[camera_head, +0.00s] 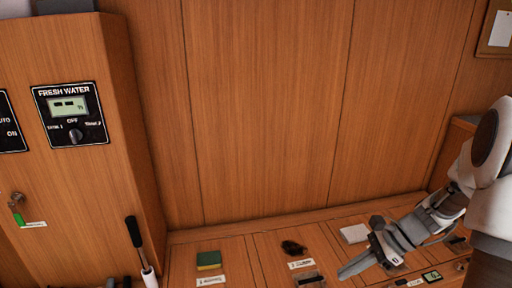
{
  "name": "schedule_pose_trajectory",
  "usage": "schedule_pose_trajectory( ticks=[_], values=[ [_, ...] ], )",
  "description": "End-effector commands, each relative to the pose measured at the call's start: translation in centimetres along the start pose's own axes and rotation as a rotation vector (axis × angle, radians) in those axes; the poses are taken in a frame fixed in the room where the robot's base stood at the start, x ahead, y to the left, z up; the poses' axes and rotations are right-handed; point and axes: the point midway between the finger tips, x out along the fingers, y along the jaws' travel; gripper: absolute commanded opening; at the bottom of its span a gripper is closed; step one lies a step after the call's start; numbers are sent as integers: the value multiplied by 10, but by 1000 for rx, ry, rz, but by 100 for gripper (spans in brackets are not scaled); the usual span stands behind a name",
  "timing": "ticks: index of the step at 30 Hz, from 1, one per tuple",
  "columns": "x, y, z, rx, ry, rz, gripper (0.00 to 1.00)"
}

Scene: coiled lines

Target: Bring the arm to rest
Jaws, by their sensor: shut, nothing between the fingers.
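My arm comes in from the right edge of the head view. My gripper (356,267) points down and to the left, above the wooden counter. Its fingers are together and hold nothing. It appears apart from the things on the counter, though its exact height above the surface is hard to judge.
A black-handled tool (135,232) stands at left, beside a cabinet with a FRESH WATER panel (70,114). A wood-panelled wall (265,110) rises behind.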

Motion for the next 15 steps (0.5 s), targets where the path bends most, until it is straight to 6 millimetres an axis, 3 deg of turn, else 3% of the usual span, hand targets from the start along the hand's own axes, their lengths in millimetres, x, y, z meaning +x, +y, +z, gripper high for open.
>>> schedule_pose_trajectory(
  ticks=[3, 15],
  values=[
    [-14, 8, 30, -198, 114, 18, 0],
    [-56, 48, 111, -847, 472, 75, 0]
  ],
)
